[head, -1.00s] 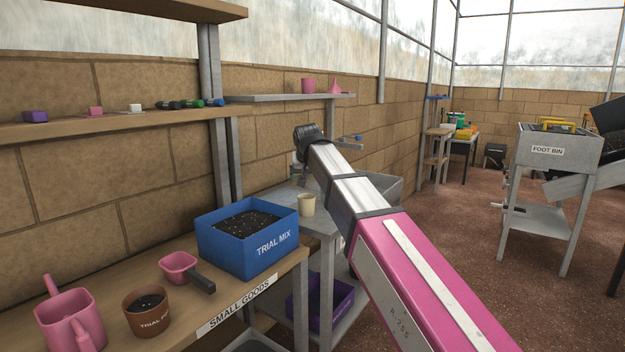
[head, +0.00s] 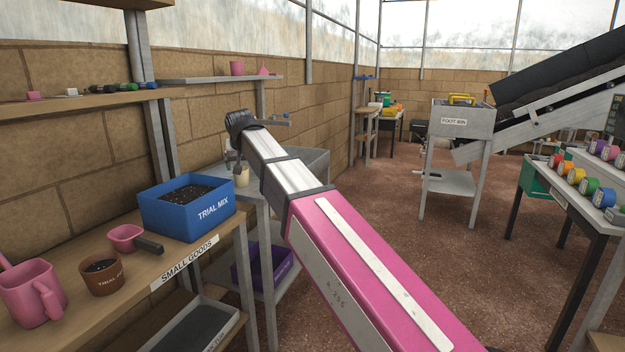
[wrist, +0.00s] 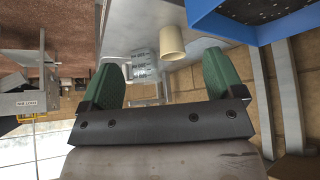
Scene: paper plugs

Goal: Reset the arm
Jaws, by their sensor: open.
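My arm, pink with silver links, reaches forward in the head view. My gripper (head: 231,160) hangs at its far end, small and partly hidden there, near a cream cup (head: 242,176) on the grey metal stand. In the wrist view my gripper (wrist: 160,80) shows two green finger pads spread wide apart, with nothing between them. The cream cup (wrist: 172,42) appears beyond the fingers, toward the right one and clear of both. The wrist view looks upside down, with windows at the bottom.
A blue TRIAL MIX box (head: 212,212) stands on the wooden bench, also in the wrist view (wrist: 235,25). A pink pan (head: 126,238), brown pot (head: 103,281) and pink can (head: 30,298) stand nearby. A FOOT BIN (head: 460,121) stands further back. Open floor (head: 430,250) lies right.

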